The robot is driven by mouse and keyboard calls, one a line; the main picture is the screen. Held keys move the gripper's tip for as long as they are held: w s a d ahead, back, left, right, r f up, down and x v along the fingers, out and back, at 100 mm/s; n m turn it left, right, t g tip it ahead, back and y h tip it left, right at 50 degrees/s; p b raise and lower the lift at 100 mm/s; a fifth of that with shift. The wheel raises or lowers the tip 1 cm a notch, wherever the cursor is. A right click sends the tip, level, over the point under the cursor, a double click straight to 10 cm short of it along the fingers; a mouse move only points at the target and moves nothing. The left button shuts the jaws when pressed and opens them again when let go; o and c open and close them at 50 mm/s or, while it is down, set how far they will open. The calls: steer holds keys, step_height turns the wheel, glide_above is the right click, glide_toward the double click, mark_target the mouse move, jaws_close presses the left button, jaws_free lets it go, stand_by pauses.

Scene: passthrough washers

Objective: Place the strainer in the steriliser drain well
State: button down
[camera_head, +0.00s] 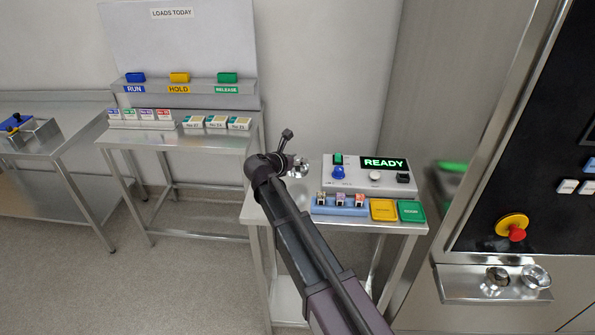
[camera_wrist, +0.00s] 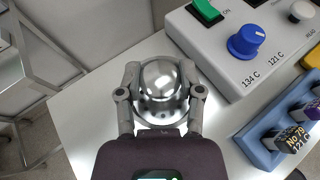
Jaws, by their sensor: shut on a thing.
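The strainer (camera_wrist: 160,88) is a shiny metal domed piece with a ring of small holes, in the middle of the wrist view. My gripper (camera_wrist: 160,76) is shut on it, one finger on each side. In the head view my gripper (camera_head: 288,152) is over the left end of the small steel table, and part of the strainer (camera_head: 301,172) shows beside it. I cannot tell whether the strainer touches the tabletop. At the right, two round metal pieces (camera_head: 497,279) (camera_head: 536,277) sit on the steel ledge (camera_head: 455,285) of the steriliser; I cannot tell which is the drain well.
A control box (camera_head: 370,172) reading READY stands right of my gripper. A blue rack (camera_head: 340,208) of tags, a yellow tray (camera_head: 383,210) and a green tray (camera_head: 411,211) lie in front of it. A red stop button (camera_head: 516,233) juts out above the ledge.

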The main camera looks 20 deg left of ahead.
mark_target(296, 168)
steer(key=shift+f+b, duration=1.9)
steer(key=shift+f, duration=0.15)
steer(key=shift+c, duration=1.2)
jaws_free()
steer(key=shift+r, duration=0.25)
steer(key=shift+s+a+r, duration=0.1)
steer(key=shift+s, duration=0.15)
steer(key=p+v, duration=0.4)
steer(key=v, duration=0.5)
steer(key=shift+s+a+r, duration=0.15)
steer(key=shift+s+r, duration=0.05)
steer(key=shift+s, duration=0.1)
steer(key=shift+p+v, duration=0.35)
steer(key=shift+v, duration=0.5)
steer(key=shift+f, duration=0.1)
